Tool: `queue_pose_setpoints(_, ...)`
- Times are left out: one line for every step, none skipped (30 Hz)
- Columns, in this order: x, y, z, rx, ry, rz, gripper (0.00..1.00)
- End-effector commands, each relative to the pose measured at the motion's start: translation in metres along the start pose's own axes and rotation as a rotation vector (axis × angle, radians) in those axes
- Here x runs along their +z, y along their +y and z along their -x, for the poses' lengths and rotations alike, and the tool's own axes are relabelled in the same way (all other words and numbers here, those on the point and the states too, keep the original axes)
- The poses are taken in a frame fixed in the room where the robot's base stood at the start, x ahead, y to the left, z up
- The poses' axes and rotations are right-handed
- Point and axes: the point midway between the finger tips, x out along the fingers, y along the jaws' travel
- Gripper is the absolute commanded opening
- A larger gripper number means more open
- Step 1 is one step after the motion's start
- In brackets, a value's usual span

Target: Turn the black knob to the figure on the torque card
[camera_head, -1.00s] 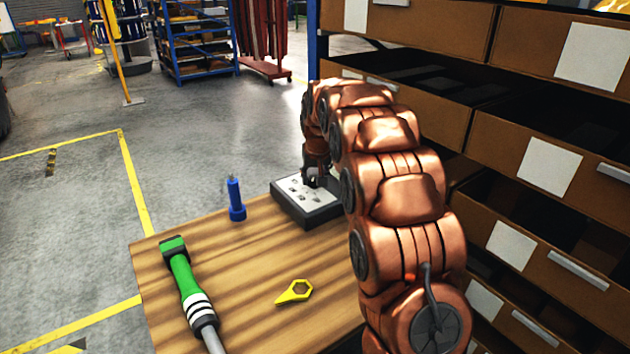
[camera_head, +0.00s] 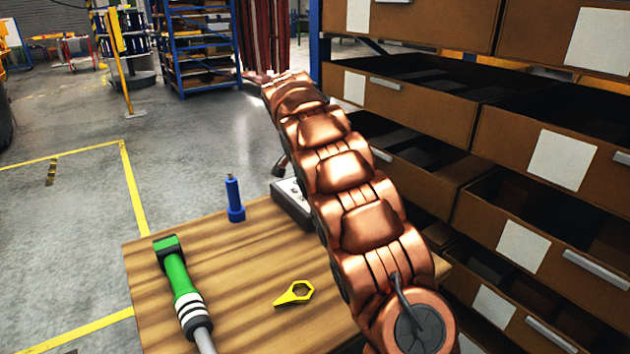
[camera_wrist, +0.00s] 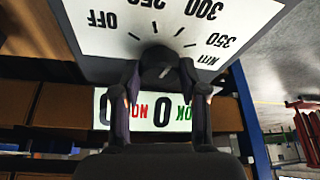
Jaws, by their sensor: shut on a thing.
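In the wrist view, the black knob (camera_wrist: 158,58) sits on a white dial face (camera_wrist: 95,30) printed upside down with OFF, 250, 300, 350 and Nm. My gripper (camera_wrist: 160,72) has its two dark fingers on either side of the knob and is shut on it. The knob's pointer is hard to make out. A display strip (camera_wrist: 165,110) with a red NO, a green OK and large black digits shows behind the fingers, partly hidden. In the head view, my arm covers most of the grey box (camera_head: 290,203) on the bench. I cannot make out a torque card.
Shelves with brown drawers (camera_head: 425,100) rise close on the right of my arm. Open floor lies left.

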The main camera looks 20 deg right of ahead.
Motion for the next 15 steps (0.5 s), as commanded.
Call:
queue_pose_setpoints(-0.0001, -0.0014, -0.0014, 0.006, 0.002, -0.022, 0.08)
queue_pose_setpoints(-0.0003, -0.0014, -0.0008, 0.012, 0.002, -0.035, 0.08)
queue_pose_setpoints(-0.0001, -0.0012, -0.0005, 0.019, 0.001, -0.053, 0.08)
queue_pose_setpoints(0.0, -0.0011, -0.0005, 0.025, 0.0, -0.064, 0.08)
queue_pose_setpoints(0.0, -0.001, -0.0008, 0.03, 0.0, -0.076, 0.08)
queue_pose_setpoints(-0.0002, -0.0011, -0.0011, 0.035, 0.0, -0.088, 0.08)
queue_pose_setpoints(-0.0003, -0.0011, -0.0013, 0.039, 0.001, -0.098, 0.08)
queue_pose_setpoints(-0.0004, -0.0012, -0.0013, 0.043, 0.001, -0.107, 0.08)
queue_pose_setpoints(-0.0003, -0.0011, -0.0012, 0.047, 0.0, -0.116, 0.08)
queue_pose_setpoints(-0.0003, -0.0011, -0.0012, 0.051, 0.0, -0.122, 0.08)
queue_pose_setpoints(-0.0003, -0.001, -0.001, 0.053, -0.001, -0.129, 0.08)
queue_pose_setpoints(-0.0003, -0.0009, -0.0009, 0.056, -0.001, -0.136, 0.08)
queue_pose_setpoints(-0.0003, -0.001, -0.0008, 0.058, -0.001, -0.14, 0.08)
queue_pose_setpoints(-0.0003, -0.0009, -0.0008, 0.059, -0.001, -0.144, 0.08)
queue_pose_setpoints(-0.0003, -0.0009, -0.0007, 0.061, -0.001, -0.147, 0.08)
